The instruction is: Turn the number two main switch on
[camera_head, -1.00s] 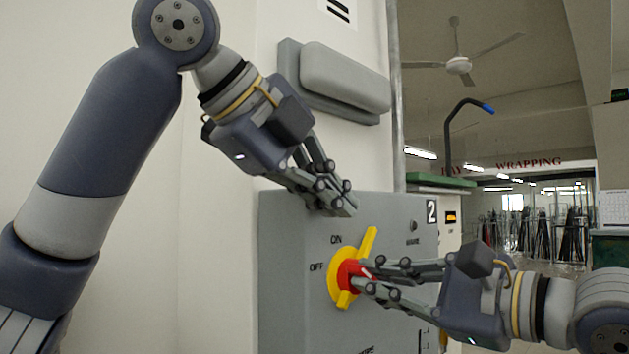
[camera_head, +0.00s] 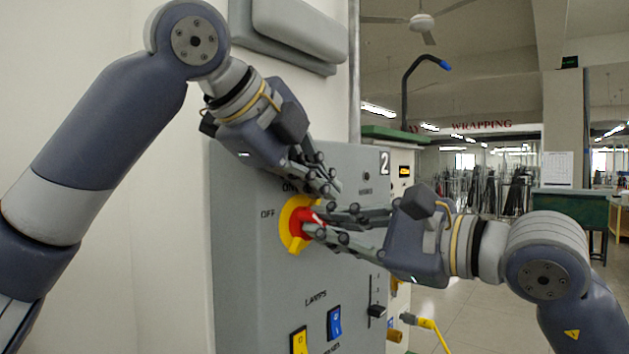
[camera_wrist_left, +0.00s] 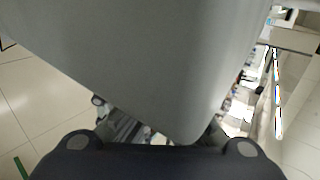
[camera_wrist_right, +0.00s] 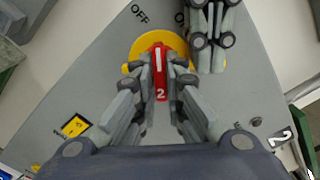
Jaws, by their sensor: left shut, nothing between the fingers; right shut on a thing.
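The number two main switch is a red knob (camera_head: 299,222) on a yellow plate (camera_head: 286,229), on a grey panel marked 2 (camera_head: 240,260). My right gripper (camera_head: 316,223) is shut on the red knob. In the right wrist view the knob (camera_wrist_right: 160,90) stands between its fingers, its white line towards the OFF and ON lettering; its exact setting is hard to tell. My left gripper (camera_head: 326,187) is shut and empty just above the knob, covering part of the plate and the ON label. In the right wrist view its fingers (camera_wrist_right: 212,45) overlap the plate's edge; contact is unclear.
Below the switch are a blue rocker (camera_head: 334,322), a yellow rocker (camera_head: 299,341) and a black slider (camera_head: 376,311). A grey box (camera_head: 290,30) juts from the wall above and fills much of the left wrist view (camera_wrist_left: 150,60).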

